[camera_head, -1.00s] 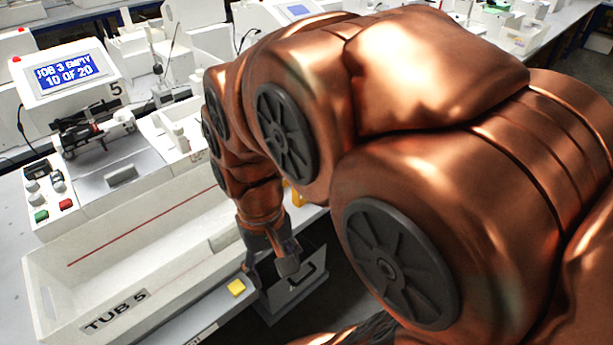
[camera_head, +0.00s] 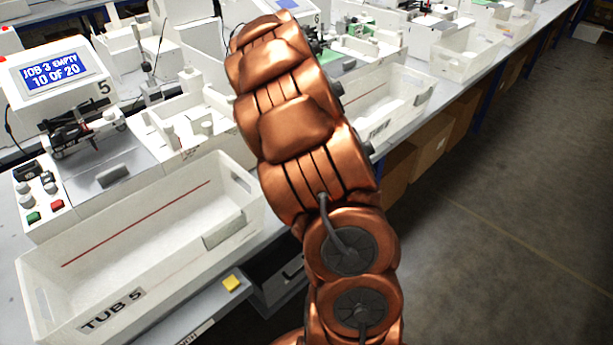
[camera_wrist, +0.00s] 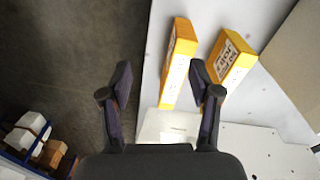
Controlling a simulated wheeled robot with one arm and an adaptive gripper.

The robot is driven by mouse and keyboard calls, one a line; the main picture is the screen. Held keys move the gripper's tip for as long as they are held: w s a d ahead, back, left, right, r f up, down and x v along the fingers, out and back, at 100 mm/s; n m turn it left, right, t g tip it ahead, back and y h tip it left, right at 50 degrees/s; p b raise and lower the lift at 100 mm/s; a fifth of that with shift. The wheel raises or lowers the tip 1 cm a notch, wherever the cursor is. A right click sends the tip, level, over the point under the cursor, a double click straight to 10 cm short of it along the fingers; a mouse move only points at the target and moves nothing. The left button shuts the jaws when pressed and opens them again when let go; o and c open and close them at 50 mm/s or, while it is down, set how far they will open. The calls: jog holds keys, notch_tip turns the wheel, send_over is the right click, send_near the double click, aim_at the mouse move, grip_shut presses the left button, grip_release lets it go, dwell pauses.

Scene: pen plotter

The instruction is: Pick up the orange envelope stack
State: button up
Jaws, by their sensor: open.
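In the wrist view, two yellow-orange stacks lie on a pale table top. A narrow one (camera_wrist: 180,62) is near the table edge; a second (camera_wrist: 236,55), with a white printed label, is to its right. I cannot tell which is the named orange envelope stack. My gripper (camera_wrist: 160,80) is open and empty above the table edge. Its left finger is over the floor in the picture; its right finger shows beside and between the two stacks. In the head view my arm hides the gripper, and neither stack can be made out.
In the wrist view, a light card or panel (camera_wrist: 165,126) lies below the narrow stack. The aisle floor (camera_head: 500,200) is clear.

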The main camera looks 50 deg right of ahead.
jog(key=d+f, duration=0.1)
jog(key=d, duration=0.1)
jog(key=w+d+f+m, duration=0.1)
jog(key=d+f, duration=0.1)
jog(key=w+d+f+m, duration=0.1)
jog(key=d+f, duration=0.1)
jog(key=shift+w+d+f, duration=0.2)
jog(key=shift+d, duration=0.1)
jog(key=shift+w+d+f+t+y, duration=0.15)
jog(key=shift+d+f+t+y, duration=0.15)
jog(key=shift+d+f, duration=0.15)
jog(key=shift+w+f+p, duration=0.15)
jog(key=shift+f+p, duration=0.8)
jog(key=shift+f, duration=1)
jog(key=shift+w+f+p, duration=0.15)
jog(key=shift+f+p, duration=0.75)
jog(key=shift+f, duration=1.05)
jog(key=shift+c, duration=0.2)
grip_shut()
